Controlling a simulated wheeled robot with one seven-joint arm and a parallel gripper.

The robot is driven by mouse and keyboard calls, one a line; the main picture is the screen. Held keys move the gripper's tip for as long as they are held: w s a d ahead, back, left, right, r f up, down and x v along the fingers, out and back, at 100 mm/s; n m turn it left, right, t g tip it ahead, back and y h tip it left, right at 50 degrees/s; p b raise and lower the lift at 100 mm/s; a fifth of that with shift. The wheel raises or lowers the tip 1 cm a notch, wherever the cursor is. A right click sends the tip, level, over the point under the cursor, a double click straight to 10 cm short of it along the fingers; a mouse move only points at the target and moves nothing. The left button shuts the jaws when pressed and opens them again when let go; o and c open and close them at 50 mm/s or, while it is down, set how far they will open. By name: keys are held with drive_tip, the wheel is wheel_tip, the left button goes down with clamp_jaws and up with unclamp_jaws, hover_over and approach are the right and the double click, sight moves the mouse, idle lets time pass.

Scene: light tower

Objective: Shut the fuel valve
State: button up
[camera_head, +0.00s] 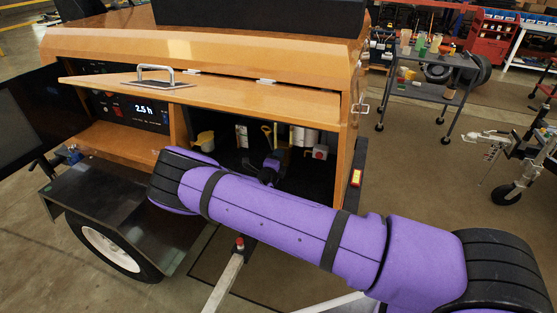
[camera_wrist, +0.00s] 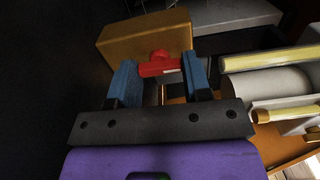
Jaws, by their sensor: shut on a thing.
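The fuel valve's red handle (camera_wrist: 158,64) shows in the wrist view, between the two blue fingertips of my gripper (camera_wrist: 159,75). The fingers are shut on it, one on each side. A tan block (camera_wrist: 125,37) is just behind the handle. In the head view my gripper (camera_head: 268,172) reaches into the open compartment of the orange generator housing (camera_head: 240,98). The red handle cannot be made out there. My purple arm hides the lower part of the compartment.
A raised orange panel (camera_head: 225,93) hangs over the compartment opening. Yellow-and-white cylindrical parts (camera_wrist: 275,85) lie close to the right of my gripper. A red-and-white part (camera_head: 320,152) sits at the compartment's right. A wheeled cart (camera_head: 430,92) stands farther back right.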

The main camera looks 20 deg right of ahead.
drive_tip(key=shift+n, duration=0.3)
idle(0.4)
drive_tip(key=o, duration=0.9)
drive_tip(key=shift+a, duration=0.1)
drive_tip(key=v, duration=1)
drive_tip(key=shift+s+a, duration=0.15)
drive_tip(key=shift+s, duration=0.15)
drive_tip(key=shift+a, duration=0.1)
